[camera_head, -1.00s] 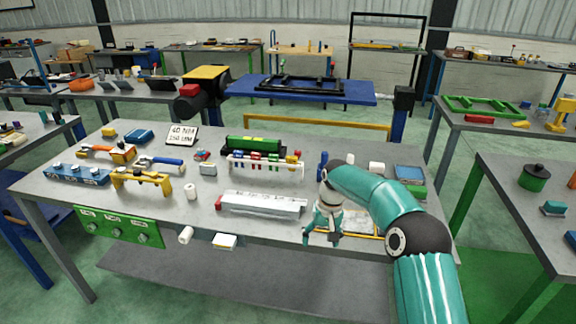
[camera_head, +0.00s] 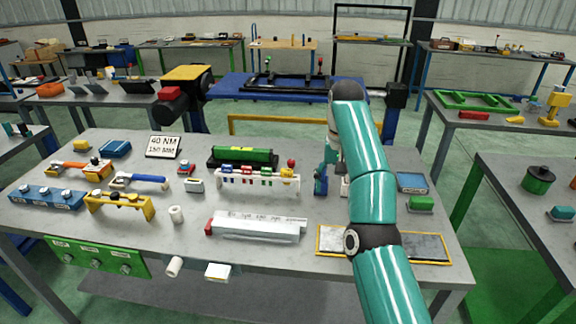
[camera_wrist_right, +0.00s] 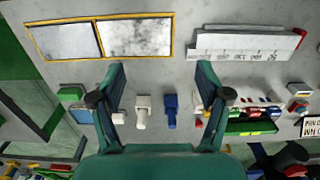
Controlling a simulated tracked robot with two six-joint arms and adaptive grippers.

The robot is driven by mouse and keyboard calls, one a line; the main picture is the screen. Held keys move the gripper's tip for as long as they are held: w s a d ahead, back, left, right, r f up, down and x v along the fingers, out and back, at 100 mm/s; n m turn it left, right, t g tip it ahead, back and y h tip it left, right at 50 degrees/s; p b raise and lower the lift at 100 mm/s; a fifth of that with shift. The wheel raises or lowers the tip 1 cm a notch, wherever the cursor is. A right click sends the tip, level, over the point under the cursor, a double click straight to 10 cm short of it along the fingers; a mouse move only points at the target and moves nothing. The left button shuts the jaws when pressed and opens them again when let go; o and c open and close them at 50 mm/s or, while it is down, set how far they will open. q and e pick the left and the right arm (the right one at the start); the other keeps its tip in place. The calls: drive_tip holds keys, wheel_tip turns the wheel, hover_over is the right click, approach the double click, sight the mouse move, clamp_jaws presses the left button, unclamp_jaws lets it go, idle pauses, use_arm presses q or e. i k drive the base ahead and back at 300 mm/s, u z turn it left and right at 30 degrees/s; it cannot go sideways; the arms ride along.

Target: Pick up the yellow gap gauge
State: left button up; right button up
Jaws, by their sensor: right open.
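I cannot tell for sure which thing is the yellow gap gauge. A small yellow piece (camera_head: 287,173) stands at the right end of a white rack (camera_head: 257,183) with coloured pieces. A yellow block (camera_head: 82,146) lies at the table's back left. My right gripper (camera_head: 328,165) is over the back right of the table, partly hidden by its own arm. In the wrist view my right gripper (camera_wrist_right: 162,105) is open and empty, facing a white piece (camera_wrist_right: 143,111) and a blue piece (camera_wrist_right: 171,111). My left gripper is not in view.
A yellow-framed tray (camera_head: 438,247) lies at the front right, with a long silver block (camera_head: 256,227) to its left. A yellow holder with dark knobs (camera_head: 120,205) and a blue holder (camera_head: 45,197) stand at left. A blue box (camera_head: 411,182) and a green box (camera_head: 420,203) are right of my arm.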

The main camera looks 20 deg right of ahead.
sight(284, 173)
drive_tip(key=i, duration=1)
drive_tip(key=u, duration=0.05)
